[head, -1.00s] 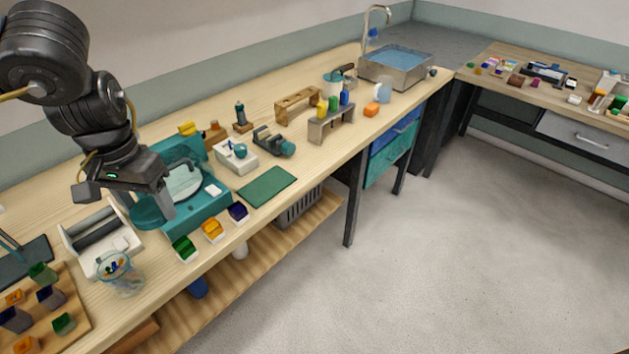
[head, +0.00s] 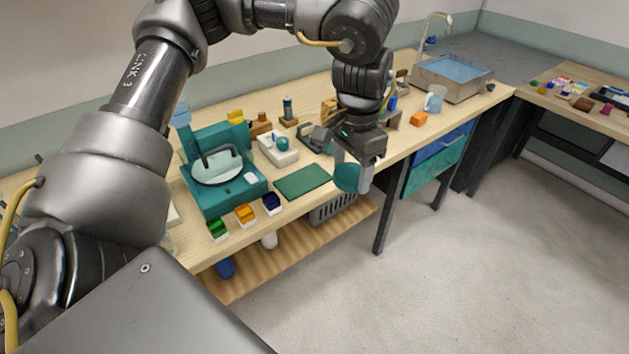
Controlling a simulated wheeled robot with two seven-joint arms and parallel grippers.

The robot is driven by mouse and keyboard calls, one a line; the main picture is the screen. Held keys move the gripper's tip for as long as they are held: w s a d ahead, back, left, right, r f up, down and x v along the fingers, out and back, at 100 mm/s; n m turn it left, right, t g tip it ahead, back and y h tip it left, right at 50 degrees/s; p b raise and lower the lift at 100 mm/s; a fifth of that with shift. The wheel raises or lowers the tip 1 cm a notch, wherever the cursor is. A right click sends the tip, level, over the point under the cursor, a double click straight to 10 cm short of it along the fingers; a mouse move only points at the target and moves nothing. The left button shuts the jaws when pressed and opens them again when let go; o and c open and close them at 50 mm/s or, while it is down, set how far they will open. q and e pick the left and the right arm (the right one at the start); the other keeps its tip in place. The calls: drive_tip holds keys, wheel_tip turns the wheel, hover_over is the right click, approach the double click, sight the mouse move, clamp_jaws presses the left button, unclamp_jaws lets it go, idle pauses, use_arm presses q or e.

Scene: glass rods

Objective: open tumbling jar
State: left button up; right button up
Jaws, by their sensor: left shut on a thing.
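My left gripper (head: 358,178) is shut on a teal round disc (head: 346,178) that looks like a lid. The gripper points down and holds the disc tilted up near the front edge of the bench, right of the green mat. One pale finger shows on the disc's right side; the other is hidden. I cannot make out the tumbling jar; the bench's left part is hidden behind my own arm. My right gripper is out of view.
A teal machine with a round plate (head: 218,168) stands on the wooden bench. A green mat (head: 303,182) lies bare beside it. Green, orange and dark blue small bins (head: 245,213) line the front edge. A sink (head: 452,80) is at the far end. Floor at right is clear.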

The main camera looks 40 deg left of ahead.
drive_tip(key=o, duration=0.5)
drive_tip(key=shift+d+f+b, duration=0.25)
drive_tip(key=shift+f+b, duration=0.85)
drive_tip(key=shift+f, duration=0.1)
use_arm(q)
drive_tip(key=s+a+f+m+b, duration=0.1)
drive_tip(key=a+f+m, duration=0.3)
drive_tip(key=a+m, duration=0.55)
drive_tip(key=a+f+m+b, duration=0.1)
drive_tip(key=a+f+m, duration=0.4)
drive_tip(key=m, duration=0.9)
drive_tip(key=m+b, duration=0.1)
drive_tip(key=m, duration=0.1)
hover_over(295, 183)
drive_tip(key=f, duration=0.9)
drive_tip(key=shift+s+d+f, duration=0.2)
drive_tip(key=shift+s+d, duration=0.1)
drive_tip(key=shift+s, duration=0.05)
drive_tip(key=shift+w+a+f, duration=0.15)
drive_tip(key=shift+f, duration=0.1)
drive_tip(key=shift+w+f, duration=0.1)
drive_tip(key=shift+f, duration=0.25)
drive_tip(key=shift+a+f+p, duration=0.1)
drive_tip(key=shift+f+p, duration=0.35)
drive_tip(key=shift+f, duration=0.9)
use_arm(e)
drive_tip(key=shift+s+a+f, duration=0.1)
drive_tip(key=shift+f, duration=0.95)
